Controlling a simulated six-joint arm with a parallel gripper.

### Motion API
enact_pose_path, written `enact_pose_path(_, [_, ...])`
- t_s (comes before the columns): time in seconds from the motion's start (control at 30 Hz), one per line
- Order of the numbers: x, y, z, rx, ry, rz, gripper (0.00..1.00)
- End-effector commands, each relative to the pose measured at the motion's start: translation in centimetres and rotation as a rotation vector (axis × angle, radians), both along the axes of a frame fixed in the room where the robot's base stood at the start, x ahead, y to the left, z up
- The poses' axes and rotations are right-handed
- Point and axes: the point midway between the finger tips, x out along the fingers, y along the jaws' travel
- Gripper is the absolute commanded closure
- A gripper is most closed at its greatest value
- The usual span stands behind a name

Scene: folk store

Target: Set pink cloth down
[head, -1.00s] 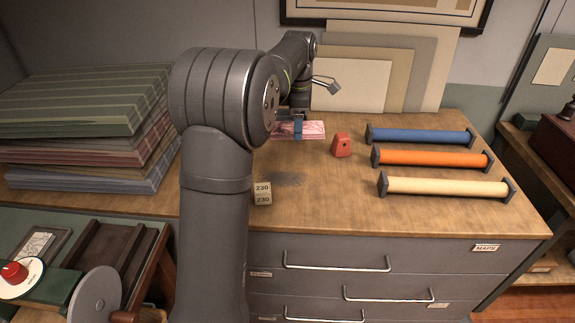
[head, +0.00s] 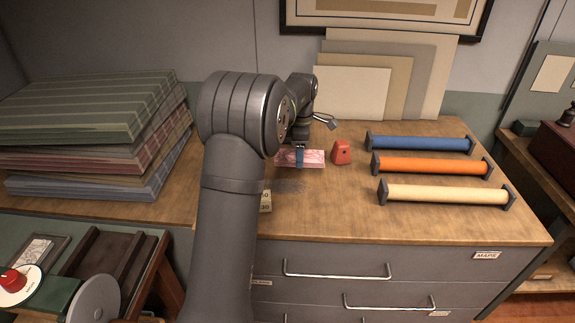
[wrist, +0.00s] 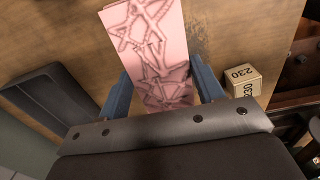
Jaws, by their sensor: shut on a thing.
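The pink cloth (head: 314,158) is a folded, flat strip with a darker red line pattern. It lies between the blue fingers of my gripper (head: 300,158), low over the wooden cabinet top (head: 340,215). In the wrist view the pink cloth (wrist: 148,40) runs lengthwise between the two fingers of my gripper (wrist: 163,92), which are shut on it.
Blue (head: 420,143), orange (head: 430,165) and cream (head: 447,194) rolls lie further right. A numbered block (wrist: 242,82) sits close to my gripper. Stacked folded cloths (head: 90,110) are at the left. Flat boards (head: 350,92) lean behind.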

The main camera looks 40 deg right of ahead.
Motion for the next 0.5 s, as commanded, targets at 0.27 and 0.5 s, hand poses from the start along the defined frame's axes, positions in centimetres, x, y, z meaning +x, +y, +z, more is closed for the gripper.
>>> enact_pose_path(0.27, [4.5,0.7,-2.7,-0.001,-0.001,0.001,0.62])
enact_pose_path(0.5, [4.8,0.8,-4.4,0.001,0.001,0.0,0.62])
